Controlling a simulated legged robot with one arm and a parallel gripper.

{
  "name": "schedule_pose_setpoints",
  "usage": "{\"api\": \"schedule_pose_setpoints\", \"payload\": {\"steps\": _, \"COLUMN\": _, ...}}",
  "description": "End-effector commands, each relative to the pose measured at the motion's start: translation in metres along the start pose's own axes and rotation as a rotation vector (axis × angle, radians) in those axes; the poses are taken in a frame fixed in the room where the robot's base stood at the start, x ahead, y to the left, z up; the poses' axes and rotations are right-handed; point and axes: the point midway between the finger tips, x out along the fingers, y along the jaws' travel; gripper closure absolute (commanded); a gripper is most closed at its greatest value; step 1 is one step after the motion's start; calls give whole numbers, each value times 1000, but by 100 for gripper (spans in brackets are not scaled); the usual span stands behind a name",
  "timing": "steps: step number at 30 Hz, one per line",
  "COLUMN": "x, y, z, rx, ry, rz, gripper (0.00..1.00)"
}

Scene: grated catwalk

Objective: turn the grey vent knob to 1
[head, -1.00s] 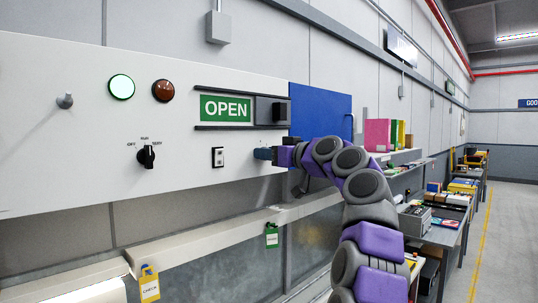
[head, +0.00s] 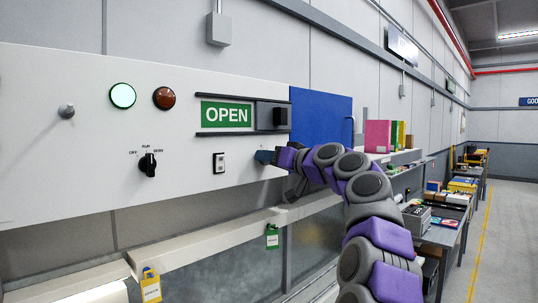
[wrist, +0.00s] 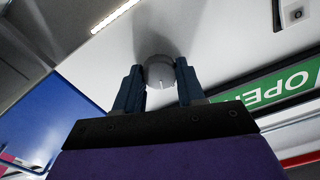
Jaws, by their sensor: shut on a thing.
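The grey vent knob (wrist: 159,71) is a round knob on the white panel, with a short pale line on its near face. It sits between the two blue fingers of my gripper (wrist: 158,82) in the wrist view, and the fingers are shut on it from both sides. In the head view my gripper (head: 264,157) reaches the lower right part of the white panel (head: 60,180), and its fingers hide the knob. No number marks around the knob can be read in either view.
Left on the panel are a black rotary switch (head: 148,164), a rocker switch (head: 219,162), a lit green lamp (head: 122,96), a dark red lamp (head: 164,98) and a small grey stub (head: 66,111). A green OPEN sign (head: 226,115) with a black slider (head: 272,116) is above my gripper.

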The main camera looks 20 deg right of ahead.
Motion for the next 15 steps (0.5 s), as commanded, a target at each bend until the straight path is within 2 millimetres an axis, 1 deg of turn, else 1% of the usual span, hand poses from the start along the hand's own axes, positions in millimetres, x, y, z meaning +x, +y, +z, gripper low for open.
{"api": "schedule_pose_setpoints", "payload": {"steps": 3, "x": 2, "y": -1, "z": -1, "rx": 105, "ry": -4, "rz": -1, "gripper": 92}}
{"api": "schedule_pose_setpoints", "payload": {"steps": 9, "x": 1, "y": -1, "z": -1, "rx": 255, "ry": -4, "rz": -2, "gripper": 92}}
{"api": "schedule_pose_setpoints", "payload": {"steps": 15, "x": 1, "y": 2, "z": 0, "rx": 365, "ry": -1, "rz": 3, "gripper": 92}}
